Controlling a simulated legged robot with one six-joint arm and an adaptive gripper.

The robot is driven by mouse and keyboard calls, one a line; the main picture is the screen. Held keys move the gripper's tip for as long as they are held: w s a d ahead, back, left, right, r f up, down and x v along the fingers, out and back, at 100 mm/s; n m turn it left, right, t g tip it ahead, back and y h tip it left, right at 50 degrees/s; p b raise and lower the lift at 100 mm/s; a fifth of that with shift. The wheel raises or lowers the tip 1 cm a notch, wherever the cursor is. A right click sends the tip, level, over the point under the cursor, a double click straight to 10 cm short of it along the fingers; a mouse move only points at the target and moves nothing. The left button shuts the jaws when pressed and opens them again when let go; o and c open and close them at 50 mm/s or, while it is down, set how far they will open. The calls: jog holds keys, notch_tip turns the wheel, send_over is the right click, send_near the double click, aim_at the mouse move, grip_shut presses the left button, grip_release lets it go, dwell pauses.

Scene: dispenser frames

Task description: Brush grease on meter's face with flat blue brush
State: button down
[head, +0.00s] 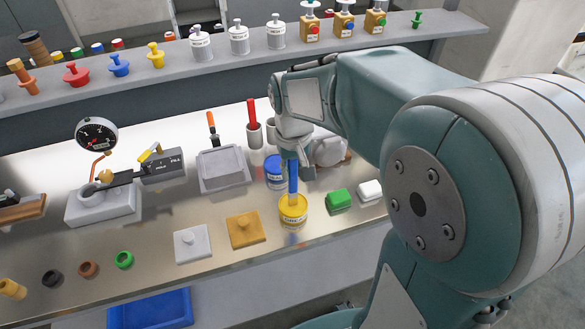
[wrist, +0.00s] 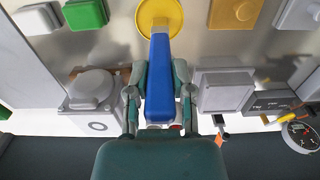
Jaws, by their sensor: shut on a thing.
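My gripper (head: 293,158) is shut on the flat blue brush (head: 293,178), which also shows between the fingers in the wrist view (wrist: 160,85). The brush points down at the yellow grease pot (head: 293,209). Its lower end overlaps the pot's top in both views; I cannot tell how deep it reaches. The pot shows in the wrist view (wrist: 174,12). The meter (head: 97,135), a round dial with a black face, stands at the left of the bench on a grey base. It also shows at the right of the wrist view (wrist: 300,134).
A blue can (head: 276,172) stands close behind the brush. A grey tray (head: 222,170) and a dark grey block (head: 162,168) lie between pot and meter. Green (head: 338,199) and white (head: 370,190) blocks are right of the pot. A shelf (head: 150,85) with several knobs runs behind.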

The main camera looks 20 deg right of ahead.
dwell(0.4)
jog(key=shift+r, duration=3.45)
jog(key=shift+s, duration=0.1)
